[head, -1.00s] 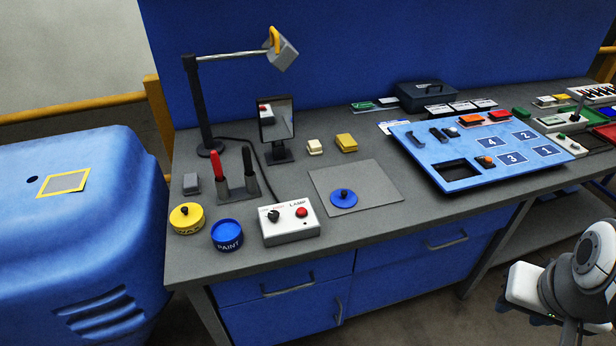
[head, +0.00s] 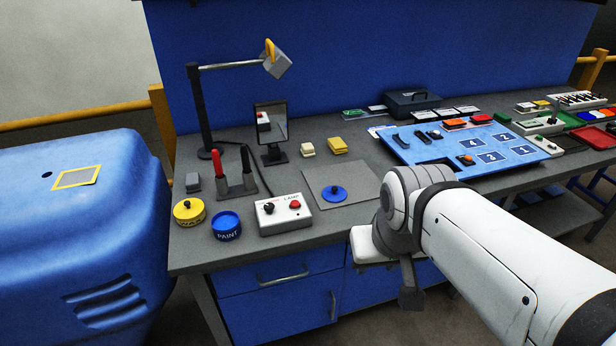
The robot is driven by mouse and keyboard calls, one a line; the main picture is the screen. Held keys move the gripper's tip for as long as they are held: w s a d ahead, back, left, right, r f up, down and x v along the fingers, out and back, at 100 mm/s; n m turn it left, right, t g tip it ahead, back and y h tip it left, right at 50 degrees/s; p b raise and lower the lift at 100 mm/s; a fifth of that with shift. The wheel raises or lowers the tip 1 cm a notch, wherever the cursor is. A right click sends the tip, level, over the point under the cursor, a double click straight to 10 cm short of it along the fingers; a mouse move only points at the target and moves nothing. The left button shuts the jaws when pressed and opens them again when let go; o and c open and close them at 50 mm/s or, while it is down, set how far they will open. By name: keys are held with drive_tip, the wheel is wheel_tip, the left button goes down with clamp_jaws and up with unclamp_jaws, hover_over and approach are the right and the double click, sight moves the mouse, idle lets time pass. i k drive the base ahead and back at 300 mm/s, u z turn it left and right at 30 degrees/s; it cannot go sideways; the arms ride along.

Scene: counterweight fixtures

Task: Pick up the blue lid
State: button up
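The blue lid (head: 334,193) is a flat round disc with a dark knob on top. It lies on a thin grey mat (head: 358,178) on the workbench, right of the lamp switch box. My arm reaches in from the lower right of the head view. My gripper (head: 409,290) is at its end, at the bench's front edge, to the right of the lid and nearer the camera, apart from it. The fingers are mostly hidden or unclear, so I cannot tell whether they are open.
A lamp control box (head: 284,214) stands just left of the mat. A blue paint tin (head: 226,226) and a yellow-lidded tin (head: 189,211) are further left. A mirror (head: 271,130) and a desk lamp (head: 205,110) stand behind. A blue numbered board (head: 440,153) is to the right.

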sight(333, 194)
drive_tip(key=z, duration=0.05)
drive_tip(key=i, duration=1)
drive_tip(key=u, duration=0.05)
